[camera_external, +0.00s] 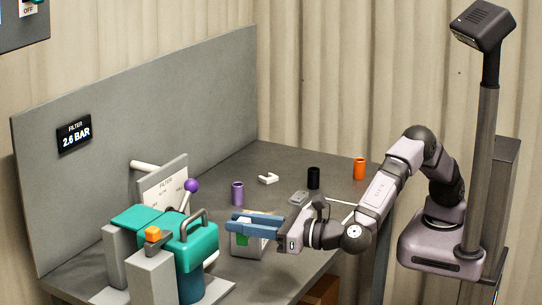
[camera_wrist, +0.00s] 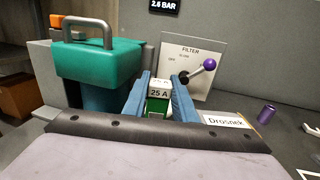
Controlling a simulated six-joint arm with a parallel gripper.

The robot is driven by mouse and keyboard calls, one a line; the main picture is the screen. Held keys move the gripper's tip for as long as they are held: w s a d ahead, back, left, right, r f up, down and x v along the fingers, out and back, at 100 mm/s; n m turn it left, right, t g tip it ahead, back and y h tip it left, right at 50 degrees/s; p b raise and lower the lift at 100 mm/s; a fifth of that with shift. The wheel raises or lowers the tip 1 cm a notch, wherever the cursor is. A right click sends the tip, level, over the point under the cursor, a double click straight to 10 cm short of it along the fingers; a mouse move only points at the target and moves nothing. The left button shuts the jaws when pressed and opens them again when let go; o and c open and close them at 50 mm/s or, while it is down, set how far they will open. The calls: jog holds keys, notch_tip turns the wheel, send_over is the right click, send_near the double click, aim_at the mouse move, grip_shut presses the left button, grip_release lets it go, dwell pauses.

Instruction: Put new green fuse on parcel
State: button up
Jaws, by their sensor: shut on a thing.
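My gripper (camera_wrist: 161,86) is shut on a green fuse (camera_wrist: 157,102), which has a white end marked "25 A" and sits between the blue fingers. In the external view my gripper (camera_external: 232,222) points left, and a green patch (camera_external: 243,239), apparently the fuse, shows just below the fingers. I cannot tell whether the fuse touches the parcel.
A teal filter housing (camera_external: 192,240) with a grey handle stands left of my gripper, close by. Behind is a FILTER panel with a purple-knobbed lever (camera_external: 191,186). Purple (camera_external: 238,193), black (camera_external: 313,178) and orange (camera_external: 359,168) cylinders stand on the bench. The back of the bench is mostly clear.

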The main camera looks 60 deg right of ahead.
jog(key=w+d+r+m+h+p, duration=0.25)
jog(key=w+d+r+p, duration=0.4)
jog(key=d+r, duration=0.5)
jog(key=shift+h, duration=0.45)
jog(key=shift+s+d+f, duration=0.1)
jog(key=shift+d+f, duration=0.3)
jog(key=shift+f, duration=1.85)
jog(key=shift+s+d+f, duration=0.1)
jog(key=shift+d+f, duration=0.35)
jog(key=shift+f, duration=1.85)
jog(key=shift+s+d+f, duration=0.1)
jog(key=shift+d+f, duration=0.3)
jog(key=shift+f, duration=1.85)
jog(key=shift+f, duration=0.15)
jog(key=o, duration=1)
jog(key=shift+o, duration=0.2)
